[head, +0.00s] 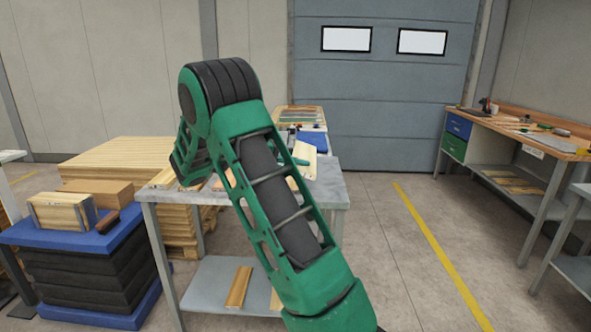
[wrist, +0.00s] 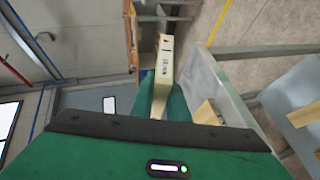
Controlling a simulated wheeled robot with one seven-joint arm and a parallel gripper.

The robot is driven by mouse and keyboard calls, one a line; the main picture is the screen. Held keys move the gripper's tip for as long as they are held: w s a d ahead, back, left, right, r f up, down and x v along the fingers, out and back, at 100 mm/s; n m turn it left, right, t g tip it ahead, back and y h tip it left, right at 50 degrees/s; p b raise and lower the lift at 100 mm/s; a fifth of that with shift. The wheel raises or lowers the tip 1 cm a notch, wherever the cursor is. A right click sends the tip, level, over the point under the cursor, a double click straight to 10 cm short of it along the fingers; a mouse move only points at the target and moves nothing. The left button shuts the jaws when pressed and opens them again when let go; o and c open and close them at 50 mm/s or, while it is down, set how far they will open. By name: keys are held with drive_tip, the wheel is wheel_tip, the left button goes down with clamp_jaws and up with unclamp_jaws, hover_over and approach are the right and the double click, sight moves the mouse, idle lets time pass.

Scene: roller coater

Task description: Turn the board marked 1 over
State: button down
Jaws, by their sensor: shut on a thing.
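In the wrist view, the green fingers of my gripper (wrist: 160,96) are shut on a pale cream board (wrist: 163,62). The board points away from me, with a narrow side showing; it bears small dark print and a red mark too small to read. I cannot make out a 1 on it. In the head view, a pale board (head: 306,158) shows past my green arm, next to green parts of my gripper (head: 293,160). My arm hides most of the gripper and part of the grey table (head: 338,187). I cannot tell whether the board touches anything.
Wooden pieces (head: 164,178) lie at the table's left end, and a blue item (head: 313,139) sits behind. A board (head: 238,287) lies on the lower shelf (head: 205,283). A blue-topped stack (head: 75,240) stands left, a workbench (head: 535,140) right.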

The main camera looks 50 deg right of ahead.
drive_tip(key=shift+w+f+n+g+h, duration=0.1)
drive_tip(key=shift+n+g+h, duration=0.65)
drive_tip(key=shift+h, duration=0.65)
